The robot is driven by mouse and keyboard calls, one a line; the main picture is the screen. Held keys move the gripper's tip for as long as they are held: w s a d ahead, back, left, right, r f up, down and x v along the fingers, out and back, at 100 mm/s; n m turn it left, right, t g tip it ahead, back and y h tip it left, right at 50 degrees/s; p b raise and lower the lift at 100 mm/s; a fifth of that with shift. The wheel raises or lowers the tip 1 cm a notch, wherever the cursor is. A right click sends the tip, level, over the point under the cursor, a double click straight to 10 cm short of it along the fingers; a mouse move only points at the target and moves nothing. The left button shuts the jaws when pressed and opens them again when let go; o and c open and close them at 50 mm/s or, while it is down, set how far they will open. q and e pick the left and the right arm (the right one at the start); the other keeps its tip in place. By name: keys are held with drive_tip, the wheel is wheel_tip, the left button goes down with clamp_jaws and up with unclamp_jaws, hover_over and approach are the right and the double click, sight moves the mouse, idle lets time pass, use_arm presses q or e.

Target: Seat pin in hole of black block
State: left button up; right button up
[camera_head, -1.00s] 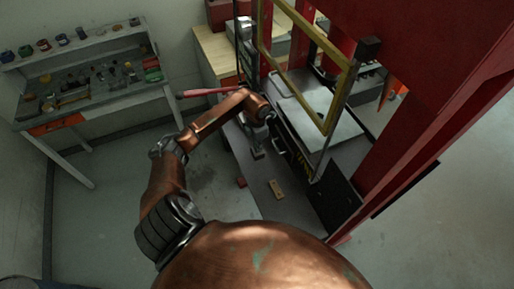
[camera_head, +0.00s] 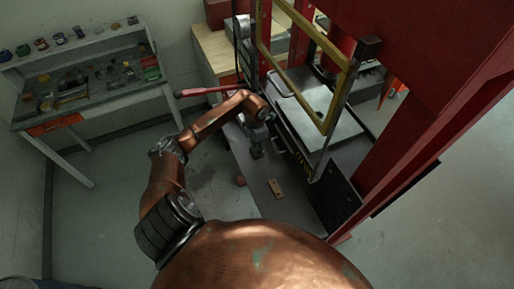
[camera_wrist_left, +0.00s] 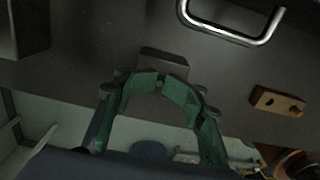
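My left gripper (camera_head: 257,152) hangs low over the dark bench beside the press at the end of my copper-coloured arm. In the left wrist view its green fingers (camera_wrist_left: 160,85) come together at the tips, with a small grey piece, seemingly the pin, between them, mostly hidden. A dark grey-brown block (camera_wrist_left: 164,62), likely the black block, lies just beyond the fingertips. Its hole cannot be made out, nor whether the pin touches it. My right gripper is not in view.
A tan plate with holes (camera_head: 276,188) lies on the bench, also in the left wrist view (camera_wrist_left: 278,102). A metal handle (camera_wrist_left: 232,30) stands beyond the block. The red press frame (camera_head: 400,150) and its yellow frame (camera_head: 343,95) rise close to the right of my arm.

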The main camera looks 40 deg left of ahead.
use_arm(q)
drive_tip(key=shift+s, duration=0.1)
drive_tip(key=shift+r, duration=0.15)
drive_tip(key=shift+r+p, duration=0.45)
drive_tip(key=shift+p, duration=0.15)
wheel_tip(320, 180, up, 6)
drive_tip(key=shift+r+b, duration=0.2)
drive_tip(key=shift+b, duration=0.9)
drive_tip(key=shift+r, duration=0.65)
drive_tip(key=shift+f, duration=0.1)
